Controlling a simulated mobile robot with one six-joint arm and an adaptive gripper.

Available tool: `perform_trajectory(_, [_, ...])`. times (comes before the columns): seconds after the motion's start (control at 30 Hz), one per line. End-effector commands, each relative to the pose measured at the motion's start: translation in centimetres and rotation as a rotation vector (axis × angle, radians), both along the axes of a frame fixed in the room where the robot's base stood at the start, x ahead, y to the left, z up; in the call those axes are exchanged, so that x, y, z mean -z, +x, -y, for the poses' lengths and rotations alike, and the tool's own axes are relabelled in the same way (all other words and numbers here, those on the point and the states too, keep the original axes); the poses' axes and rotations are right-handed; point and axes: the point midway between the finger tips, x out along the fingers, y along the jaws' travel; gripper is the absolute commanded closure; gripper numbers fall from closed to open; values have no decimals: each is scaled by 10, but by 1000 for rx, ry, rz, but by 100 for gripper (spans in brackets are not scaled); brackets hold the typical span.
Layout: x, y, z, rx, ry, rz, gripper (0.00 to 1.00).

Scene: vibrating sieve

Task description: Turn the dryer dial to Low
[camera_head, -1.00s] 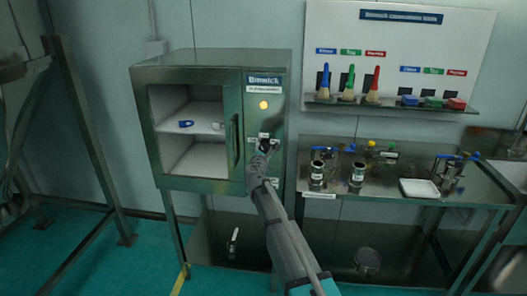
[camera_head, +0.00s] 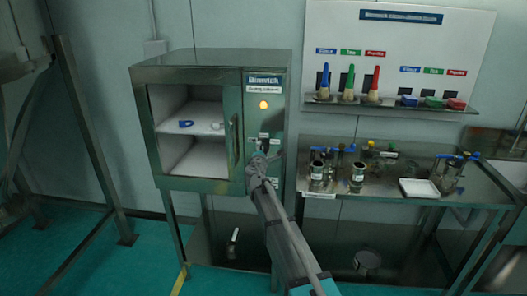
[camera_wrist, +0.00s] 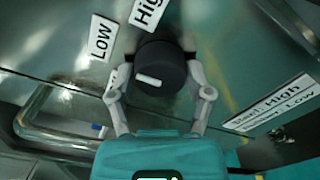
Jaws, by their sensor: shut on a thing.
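The dryer (camera_head: 190,120) is a steel cabinet with a glass door, at the left of the head view. Its dial (camera_wrist: 160,62) is a round black knob with a white pointer mark, seen close in the wrist view. The "Low" label (camera_wrist: 101,38) is up and left of the dial, and the "High" label (camera_wrist: 148,10) is above it. The white mark sits on the dial's lower left part. My gripper (camera_wrist: 158,78) is shut on the dial, one finger on each side. In the head view, my gripper (camera_head: 262,160) covers the dial on the front panel.
A yellow lamp (camera_head: 264,105) glows above the dial. The door handle (camera_wrist: 45,125) lies close left of my gripper in the wrist view. A label (camera_wrist: 272,103) reads "Start: High" with "Low" below. A bench (camera_head: 330,205) with metal pots stands at right.

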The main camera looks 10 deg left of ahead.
Motion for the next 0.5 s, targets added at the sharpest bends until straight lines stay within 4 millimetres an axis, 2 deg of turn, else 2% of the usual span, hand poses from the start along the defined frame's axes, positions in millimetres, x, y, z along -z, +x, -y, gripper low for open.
perform_trajectory(0.03, [-1,3,0,0,-3,1,82])
perform_trajectory(0.07, [-1,3,0,0,-3,1,29])
perform_trajectory(0.2, [-1,2,0,0,-2,1,3])
perform_trajectory(0.23, [-1,2,0,0,-2,1,0])
perform_trajectory(0.5, [0,1,-1,0,-2,0,0])
